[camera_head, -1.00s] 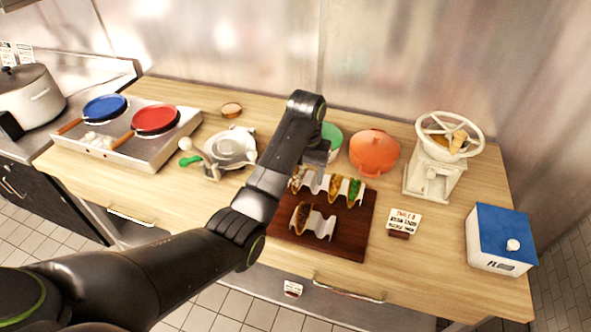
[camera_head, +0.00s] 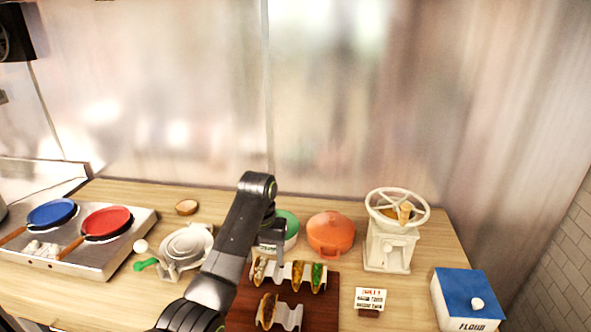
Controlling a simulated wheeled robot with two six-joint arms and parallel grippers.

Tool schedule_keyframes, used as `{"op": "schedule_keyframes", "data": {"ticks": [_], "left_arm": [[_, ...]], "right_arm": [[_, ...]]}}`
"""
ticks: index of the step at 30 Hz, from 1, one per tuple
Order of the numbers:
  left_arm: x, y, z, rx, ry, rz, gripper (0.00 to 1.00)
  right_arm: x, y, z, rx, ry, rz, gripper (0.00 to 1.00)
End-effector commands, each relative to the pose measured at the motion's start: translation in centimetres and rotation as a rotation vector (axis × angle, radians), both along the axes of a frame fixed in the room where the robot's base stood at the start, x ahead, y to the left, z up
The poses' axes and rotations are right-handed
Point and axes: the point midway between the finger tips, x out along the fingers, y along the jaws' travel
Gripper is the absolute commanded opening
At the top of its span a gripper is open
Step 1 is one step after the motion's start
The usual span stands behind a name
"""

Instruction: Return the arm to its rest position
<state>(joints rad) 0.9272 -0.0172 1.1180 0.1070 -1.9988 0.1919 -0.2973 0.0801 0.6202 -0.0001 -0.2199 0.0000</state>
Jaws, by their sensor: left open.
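My left arm rises from the bottom edge of the head view and reaches over the counter. Its dark wrist bends down at the end, and my left gripper (camera_head: 268,250) points down at the rear left of the taco board, in front of a green-rimmed bowl (camera_head: 289,226). The gripper is open, and I see nothing in it. Its fingertips are small and partly hidden by the arm. The dark wooden board (camera_head: 326,316) carries two wavy metal racks. The rear rack (camera_head: 286,274) holds several tacos, and the front rack (camera_head: 288,317) holds one at its left end. My right gripper is out of view.
An orange pot (camera_head: 330,236), a white grinder (camera_head: 388,249), a small sign (camera_head: 370,299) and a blue-lidded flour box (camera_head: 466,302) stand to the right. A white press (camera_head: 187,247) and a burner (camera_head: 75,258) with blue and red pans stand left. The wall is behind.

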Motion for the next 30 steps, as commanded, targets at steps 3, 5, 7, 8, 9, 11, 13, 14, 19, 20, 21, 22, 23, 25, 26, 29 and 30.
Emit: {"op": "schedule_keyframes", "data": {"ticks": [3, 5, 7, 8, 9, 11, 13, 14, 19, 20, 21, 22, 23, 25, 26, 29, 30], "left_arm": [[-1.1, 1.2, -2.3, -0.008, -0.008, 0.013, 0.59], [-2.1, 2.2, -4.0, -0.014, -0.021, 0.022, 0.59], [-3.6, 3.5, -6.1, -0.02, -0.037, 0.037, 0.59], [-4.3, 4.1, -7.1, -0.022, -0.046, 0.042, 0.59], [-5.4, 4.9, -8.2, -0.024, -0.057, 0.05, 0.59], [-7.0, 6.0, -9.8, -0.027, -0.076, 0.061, 0.59], [-9.1, 7.3, -11.5, -0.025, -0.096, 0.074, 0.59], [-10.0, 7.9, -12.1, -0.023, -0.106, 0.08, 0.59], [-15.8, 10.9, -15.0, -0.006, -0.154, 0.106, 0.59], [-16.9, 11.4, -15.3, -0.002, -0.162, 0.11, 0.59], [-18.4, 12.0, -15.7, 0.005, -0.173, 0.114, 0.59], [-19.5, 12.5, -16.0, 0.01, -0.182, 0.118, 0.59], [-20.7, 13.0, -16.2, 0.016, -0.189, 0.121, 0.59], [-23.4, 14.0, -16.5, 0.031, -0.209, 0.127, 0.59], [-24.6, 14.4, -16.5, 0.038, -0.216, 0.129, 0.59], [-28.4, 15.6, -16.2, 0.062, -0.243, 0.133, 0.59], [-29.8, 16.0, -16.0, 0.071, -0.253, 0.133, 0.59]], "right_arm": [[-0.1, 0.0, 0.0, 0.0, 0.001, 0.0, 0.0], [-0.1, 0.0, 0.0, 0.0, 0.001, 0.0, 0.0], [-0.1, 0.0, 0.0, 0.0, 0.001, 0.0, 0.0], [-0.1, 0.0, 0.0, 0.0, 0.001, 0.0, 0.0], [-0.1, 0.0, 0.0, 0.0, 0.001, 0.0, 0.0], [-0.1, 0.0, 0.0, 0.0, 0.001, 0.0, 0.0], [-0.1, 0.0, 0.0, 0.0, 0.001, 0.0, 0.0], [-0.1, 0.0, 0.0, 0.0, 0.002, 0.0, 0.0], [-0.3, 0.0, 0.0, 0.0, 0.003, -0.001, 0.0], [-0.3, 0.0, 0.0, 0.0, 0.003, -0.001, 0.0], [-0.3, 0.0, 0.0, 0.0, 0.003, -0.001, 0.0], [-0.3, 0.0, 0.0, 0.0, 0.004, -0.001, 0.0], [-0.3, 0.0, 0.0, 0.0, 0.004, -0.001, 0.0], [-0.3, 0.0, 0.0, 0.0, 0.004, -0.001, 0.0], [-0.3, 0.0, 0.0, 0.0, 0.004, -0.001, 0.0], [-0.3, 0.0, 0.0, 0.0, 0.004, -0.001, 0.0], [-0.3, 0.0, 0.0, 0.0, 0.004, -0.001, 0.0]]}}
